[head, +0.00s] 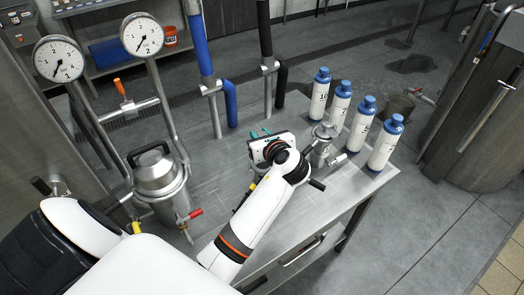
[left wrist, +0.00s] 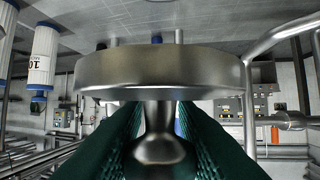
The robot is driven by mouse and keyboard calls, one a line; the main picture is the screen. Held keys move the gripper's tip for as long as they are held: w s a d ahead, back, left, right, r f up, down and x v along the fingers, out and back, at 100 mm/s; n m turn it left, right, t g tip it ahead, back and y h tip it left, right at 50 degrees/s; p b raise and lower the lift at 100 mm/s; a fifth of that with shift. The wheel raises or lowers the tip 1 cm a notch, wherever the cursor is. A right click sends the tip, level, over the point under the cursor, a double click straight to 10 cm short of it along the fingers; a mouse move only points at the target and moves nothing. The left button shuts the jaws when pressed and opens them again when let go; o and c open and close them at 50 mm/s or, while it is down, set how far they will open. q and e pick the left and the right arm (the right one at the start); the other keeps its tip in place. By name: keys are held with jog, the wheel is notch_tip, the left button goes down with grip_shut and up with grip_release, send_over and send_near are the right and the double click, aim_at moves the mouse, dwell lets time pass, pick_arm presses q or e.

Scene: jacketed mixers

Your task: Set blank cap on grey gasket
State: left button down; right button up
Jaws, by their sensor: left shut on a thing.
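My left gripper (left wrist: 160,140) is shut on the knob of a round metal cap, the blank cap (left wrist: 165,72); its wide disc fills the middle of the left wrist view. In the head view the green fingers of the left gripper (head: 261,133) show just past the white wrist, above the steel table. The cap is not clearly seen there. The grey gasket cannot be made out in either view; the arm hides part of the table. My right gripper is not in view.
A small metal vessel (head: 322,142) stands right of the gripper. Several white bottles with blue caps, such as the nearest one (head: 384,146), line the table's right side. A lidded steel vessel (head: 160,185) and two gauges (head: 143,35) (head: 59,60) stand left. Blue-sleeved pipes (head: 197,45) rise behind.

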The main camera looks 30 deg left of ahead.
pick_arm(q)
notch_tip(320, 180, down, 7)
jog(key=shift+r, duration=0.2)
jog(key=shift+f, duration=0.1)
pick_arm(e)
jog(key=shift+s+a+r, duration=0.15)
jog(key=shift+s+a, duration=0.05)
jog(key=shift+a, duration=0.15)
pick_arm(q)
jog(key=shift+f, duration=0.2)
jog(key=c, duration=1.1)
grip_release()
jog(key=shift+c, duration=0.2)
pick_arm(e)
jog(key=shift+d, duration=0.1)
